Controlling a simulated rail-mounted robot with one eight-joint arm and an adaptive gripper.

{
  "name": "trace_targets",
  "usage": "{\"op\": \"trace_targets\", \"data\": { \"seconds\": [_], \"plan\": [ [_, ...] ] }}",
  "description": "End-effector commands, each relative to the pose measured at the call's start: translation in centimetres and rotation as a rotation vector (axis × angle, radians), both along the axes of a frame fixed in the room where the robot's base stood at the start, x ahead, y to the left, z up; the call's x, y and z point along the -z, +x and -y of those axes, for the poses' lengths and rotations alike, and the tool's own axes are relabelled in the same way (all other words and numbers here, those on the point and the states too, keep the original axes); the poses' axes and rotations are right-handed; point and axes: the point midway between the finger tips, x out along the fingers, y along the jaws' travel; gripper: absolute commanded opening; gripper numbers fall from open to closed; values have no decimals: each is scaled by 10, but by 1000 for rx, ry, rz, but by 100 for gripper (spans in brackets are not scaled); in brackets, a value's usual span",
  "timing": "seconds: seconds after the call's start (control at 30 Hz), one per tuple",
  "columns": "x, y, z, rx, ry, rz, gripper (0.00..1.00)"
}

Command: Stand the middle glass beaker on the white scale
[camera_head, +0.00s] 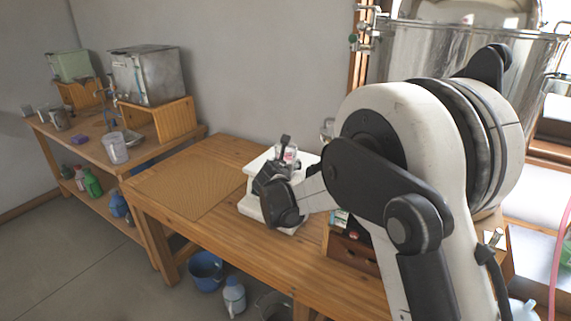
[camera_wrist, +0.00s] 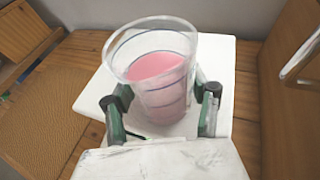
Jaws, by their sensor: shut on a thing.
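A clear glass beaker with pink liquid (camera_wrist: 155,68) stands upright between the fingers of my gripper (camera_wrist: 162,108) in the wrist view. The two dark green fingers with black pads press on its sides, so my gripper is shut on it. The white scale (camera_wrist: 228,62) spreads beneath and behind the beaker. In the head view, the beaker (camera_head: 290,153) shows small and partly hidden by my gripper (camera_head: 284,158), over the top of the white scale (camera_head: 257,162). I cannot tell whether its base touches the plate.
A woven tan mat (camera_head: 185,185) lies left of the scale on the wooden table. A small wooden drawer box (camera_head: 352,252) stands right of the scale, partly behind my arm. A glass vessel (camera_head: 328,128) shows behind the scale. A metal still (camera_head: 425,55) stands at the back right.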

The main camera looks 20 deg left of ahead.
Motion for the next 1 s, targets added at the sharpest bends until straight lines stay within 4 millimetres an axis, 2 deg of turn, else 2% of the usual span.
{"op": "trace_targets", "data": {
  "seconds": [0.27, 0.3, 0.4, 0.77, 0.87, 1.0],
  "plan": [
    [3, 0, 0, 0, 0, 0, 11],
    [2, 0, 0, 0, 0, 0, 58],
    [2, 0, 0, 0, 0, 0, 71],
    [-2, 0, 0, 0, 0, 0, 73],
    [-5, -9, 1, -1, -1, 0, 73],
    [-13, -32, 5, -2, 0, 1, 73]
  ]
}}
